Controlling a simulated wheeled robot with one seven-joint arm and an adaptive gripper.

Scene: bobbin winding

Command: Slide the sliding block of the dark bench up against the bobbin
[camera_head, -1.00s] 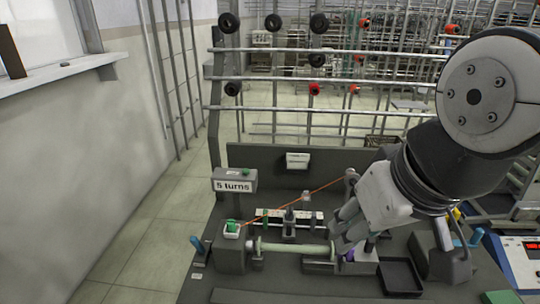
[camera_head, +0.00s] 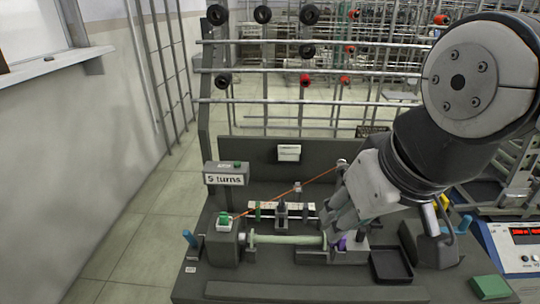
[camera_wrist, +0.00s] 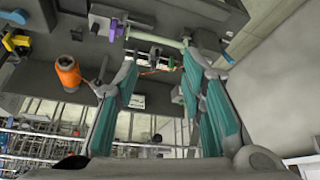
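The dark bench (camera_head: 225,268) carries a pale green bobbin (camera_head: 285,240), lying level. The grey sliding block (camera_head: 356,246), with a purple piece (camera_head: 342,243), is at the bobbin's right end. In the wrist view the purple piece (camera_wrist: 113,31) is close to the end of the bobbin (camera_wrist: 156,39); I cannot tell whether they touch. My gripper (camera_head: 335,228) is over the bobbin's right end and the block, partly hiding where they meet. In the wrist view its teal-lined fingers (camera_wrist: 160,75) are apart with nothing between them.
A green button (camera_head: 223,219) and a "5 turns" sign (camera_head: 225,179) stand at the left. An orange thread (camera_head: 290,191) crosses behind the bobbin. A black tray (camera_head: 391,265) and a red-display box (camera_head: 518,245) are at the right. A spool rack stands behind.

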